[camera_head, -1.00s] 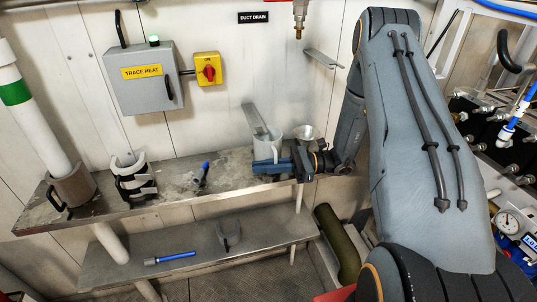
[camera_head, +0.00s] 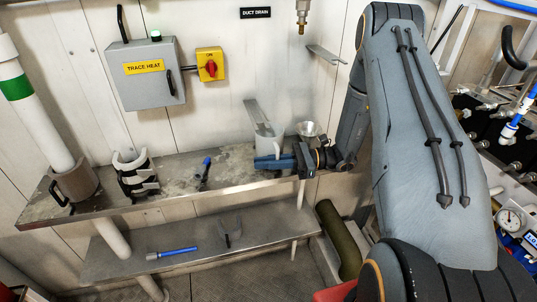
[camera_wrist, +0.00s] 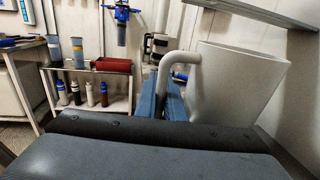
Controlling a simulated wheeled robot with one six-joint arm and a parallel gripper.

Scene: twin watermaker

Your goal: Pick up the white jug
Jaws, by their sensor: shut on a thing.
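The white jug (camera_head: 268,139) stands upright on the metal bench, near its right end. In the wrist view the jug (camera_wrist: 235,80) fills the right side, with its handle (camera_wrist: 190,62) facing my gripper. My gripper (camera_head: 274,162) is in front of the jug, low by its handle. In the wrist view the blue fingers (camera_wrist: 166,100) are at the handle's lower part, shut on it. The exact contact is partly hidden. I cannot tell any gap between jug and bench.
A metal funnel (camera_head: 307,129) stands close right of the jug. A flat bracket (camera_head: 256,112) is just above it. A shelf (camera_head: 190,262) is below.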

